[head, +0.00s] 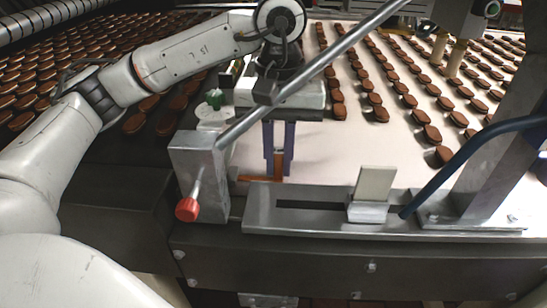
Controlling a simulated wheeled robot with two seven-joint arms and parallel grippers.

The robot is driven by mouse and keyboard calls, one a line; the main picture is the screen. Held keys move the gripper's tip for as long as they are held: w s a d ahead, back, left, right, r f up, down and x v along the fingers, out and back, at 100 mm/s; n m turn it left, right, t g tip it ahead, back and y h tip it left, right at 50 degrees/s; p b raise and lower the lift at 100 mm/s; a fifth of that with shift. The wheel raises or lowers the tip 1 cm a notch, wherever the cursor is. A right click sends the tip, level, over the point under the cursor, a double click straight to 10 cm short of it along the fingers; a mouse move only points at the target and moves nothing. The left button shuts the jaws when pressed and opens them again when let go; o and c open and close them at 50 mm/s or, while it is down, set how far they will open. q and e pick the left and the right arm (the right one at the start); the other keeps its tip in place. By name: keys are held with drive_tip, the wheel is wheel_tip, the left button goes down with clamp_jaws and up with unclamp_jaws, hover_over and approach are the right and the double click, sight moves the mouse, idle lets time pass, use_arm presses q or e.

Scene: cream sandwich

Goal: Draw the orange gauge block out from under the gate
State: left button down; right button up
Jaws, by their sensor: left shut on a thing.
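The orange gauge block (262,179) shows as a thin orange strip lying flat on the pale belt, with an upright orange part between my gripper's fingers. My left gripper (279,166) points down with its two purple fingers shut on the upright part. The strip runs left from the fingers toward the metal housing. I cannot clearly make out the gate's edge or whether the block is still under it. A slanting metal bar (315,72) crosses in front of my left wrist. My right gripper is not in view.
A grey metal housing (200,160) with a red knob (187,209) stands left of the block. A slotted metal plate (310,222) with a pale upright tab (374,184) lies in front. Rows of brown biscuits (432,134) cover the belt at right. A dark blue hose (460,158) curves at right.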

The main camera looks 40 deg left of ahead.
use_arm(q)
drive_tip(key=shift+w+d+p, duration=0.1)
drive_tip(key=shift+w+d, duration=0.4)
drive_tip(key=shift+d, duration=0.35)
drive_tip(key=shift+w+d+p, duration=0.15)
drive_tip(key=shift+w+d, duration=0.4)
drive_tip(key=shift+d, duration=0.3)
drive_tip(key=shift+w+d+p, duration=0.1)
drive_tip(key=shift+w+d, duration=0.4)
drive_tip(key=shift+d, duration=0.35)
drive_tip(key=shift+r, duration=0.2)
wheel_tip(320, 180, up, 7)
drive_tip(key=w+d+p, duration=0.1)
drive_tip(key=p, duration=0.4)
drive_tip(key=shift+d+f, duration=0.15)
drive_tip(key=shift+d, duration=0.15)
drive_tip(key=s+d+r, duration=0.3)
drive_tip(key=s+d, duration=0.5)
drive_tip(key=s, duration=0.5)
drive_tip(key=shift+s+d, duration=0.2)
drive_tip(key=shift+s, duration=0.15)
